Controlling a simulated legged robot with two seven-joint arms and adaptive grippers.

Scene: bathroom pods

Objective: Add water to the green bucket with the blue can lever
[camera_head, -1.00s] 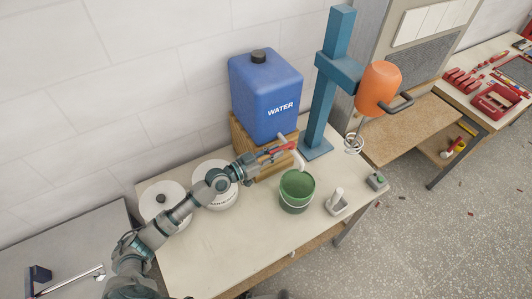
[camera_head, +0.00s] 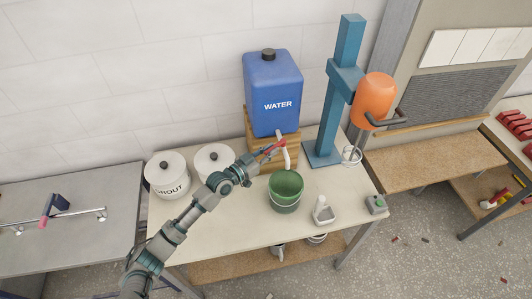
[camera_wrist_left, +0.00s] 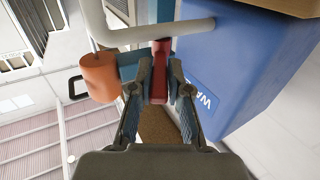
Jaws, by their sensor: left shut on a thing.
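The blue can (camera_head: 272,95) marked WATER stands on a wooden block (camera_head: 262,157) on the table. A white spout (camera_head: 286,155) and a red lever (camera_head: 270,148) are at its lower front. The green bucket (camera_head: 286,187) stands on the table under the spout's end; its inside looks green, and I cannot tell whether it holds water. My left gripper (camera_head: 262,157) is at the lever, left of the bucket. In the left wrist view its fingers (camera_wrist_left: 160,95) are shut on the red lever (camera_wrist_left: 160,72), with the can (camera_wrist_left: 245,70) at the right. My right gripper is not in view.
Two white lidded buckets (camera_head: 166,176) stand left of my arm. A blue stand with an orange mixer (camera_head: 375,97) rises right of the can. The front of the table is mostly clear.

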